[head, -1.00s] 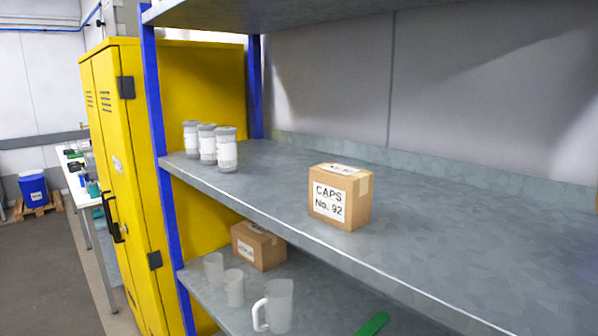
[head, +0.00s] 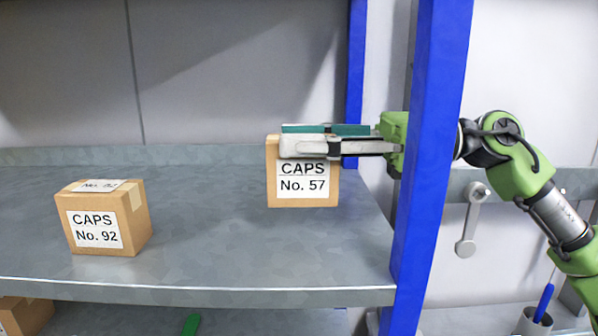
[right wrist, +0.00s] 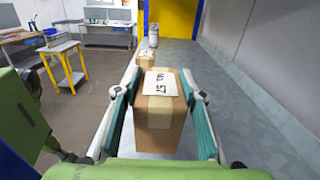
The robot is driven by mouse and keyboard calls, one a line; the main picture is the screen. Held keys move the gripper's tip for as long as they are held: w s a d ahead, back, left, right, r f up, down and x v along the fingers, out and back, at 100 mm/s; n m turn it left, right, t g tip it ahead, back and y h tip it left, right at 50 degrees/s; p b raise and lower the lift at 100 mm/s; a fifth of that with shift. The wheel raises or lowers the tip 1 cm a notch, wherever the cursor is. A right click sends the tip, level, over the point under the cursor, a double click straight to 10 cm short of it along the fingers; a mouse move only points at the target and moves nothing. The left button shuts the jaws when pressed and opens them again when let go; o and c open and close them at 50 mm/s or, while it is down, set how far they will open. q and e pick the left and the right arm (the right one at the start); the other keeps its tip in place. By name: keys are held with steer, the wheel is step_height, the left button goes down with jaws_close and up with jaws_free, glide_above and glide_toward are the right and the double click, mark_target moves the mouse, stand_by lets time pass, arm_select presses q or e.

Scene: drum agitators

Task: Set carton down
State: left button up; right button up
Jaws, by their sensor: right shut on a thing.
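A brown carton labelled "CAPS No. 57" (head: 302,188) is held by my right gripper (head: 325,143) at the right end of the grey metal shelf (head: 210,228). In the right wrist view the carton (right wrist: 158,128) sits between the two fingers of the right gripper (right wrist: 160,108), which are shut on its sides. In the head view the carton is upright; I cannot tell whether its base touches the shelf. Another carton, "CAPS No. 92" (head: 105,222), stands on the shelf to the left. My left gripper is not in view.
A blue shelf post (head: 432,150) stands in front of my right arm. The shelf between the two cartons is clear. A green object (head: 190,324) and a carton (head: 22,314) are on the level below.

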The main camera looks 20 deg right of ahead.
mark_target(307, 178)
steer(key=shift+d+f, duration=0.1)
steer(key=shift+f, duration=0.2)
steer(key=shift+d+f, duration=0.1)
steer(key=shift+f, duration=0.15)
step_height(307, 178, down, 3)
steer(key=shift+f, duration=0.35)
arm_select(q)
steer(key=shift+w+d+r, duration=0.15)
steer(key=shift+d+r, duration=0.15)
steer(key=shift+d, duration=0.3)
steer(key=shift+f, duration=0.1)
arm_select(e)
steer(key=shift+f, duration=0.2)
steer(key=o, duration=1.2)
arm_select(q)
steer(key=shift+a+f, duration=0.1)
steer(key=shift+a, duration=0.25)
